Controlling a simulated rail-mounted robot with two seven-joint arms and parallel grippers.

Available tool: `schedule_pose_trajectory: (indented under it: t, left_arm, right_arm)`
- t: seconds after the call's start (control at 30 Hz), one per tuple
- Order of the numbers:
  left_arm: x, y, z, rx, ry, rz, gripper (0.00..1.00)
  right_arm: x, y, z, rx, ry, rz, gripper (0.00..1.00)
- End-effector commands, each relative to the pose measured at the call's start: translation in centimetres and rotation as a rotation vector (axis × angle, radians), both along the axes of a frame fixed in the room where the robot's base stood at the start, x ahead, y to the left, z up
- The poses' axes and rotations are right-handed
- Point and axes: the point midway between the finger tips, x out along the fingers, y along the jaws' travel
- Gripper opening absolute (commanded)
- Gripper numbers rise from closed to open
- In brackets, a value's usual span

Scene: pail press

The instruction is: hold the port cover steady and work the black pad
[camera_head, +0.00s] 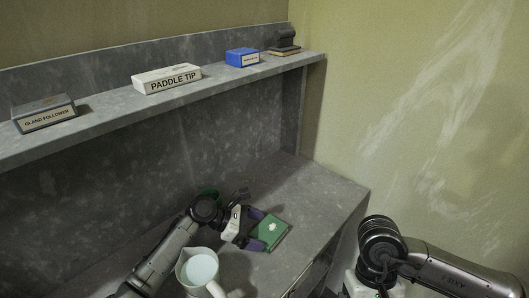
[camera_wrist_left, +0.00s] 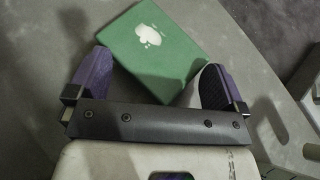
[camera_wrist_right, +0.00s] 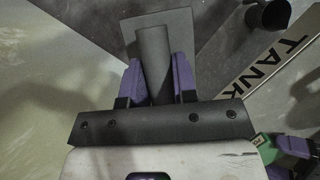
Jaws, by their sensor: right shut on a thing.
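My right gripper (camera_wrist_right: 156,75) is shut on an upright grey bar (camera_wrist_right: 152,50) that stands in front of a flat grey plate (camera_wrist_right: 176,20); this may be the port cover and its handle. In the head view the bar and the right fingers are out of frame. My left gripper (camera_head: 257,229) is open over the bench, its fingers spread at the near corner of a green box (camera_head: 271,231) with a white mark. The left wrist view shows the green box (camera_wrist_left: 150,45) ahead of and between the fingers. I cannot pick out a black pad with certainty.
A white jug (camera_head: 200,268) stands close to my left forearm. The shelf holds a gland follower box (camera_head: 45,114), a paddle tip box (camera_head: 166,79), a blue box (camera_head: 242,57) and a dark block (camera_head: 285,42). A TANK sign (camera_wrist_right: 278,65) lies right of the bar.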

Motion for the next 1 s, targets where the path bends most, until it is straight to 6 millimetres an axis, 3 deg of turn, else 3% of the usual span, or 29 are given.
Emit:
schedule_pose_trajectory:
  t: [0.43, 1.0]
  left_arm:
    - [-0.22, -0.17, -0.53, 0.002, 0.003, 0.001, 0.97]
    - [-0.20, -0.16, -0.48, 0.002, 0.003, 0.001, 0.43]
  right_arm:
    - [-0.01, 0.00, 0.30, 0.000, 0.000, 0.000, 0.07]
    - [0.00, 0.01, 0.31, 0.000, 0.000, 0.000, 0.07]
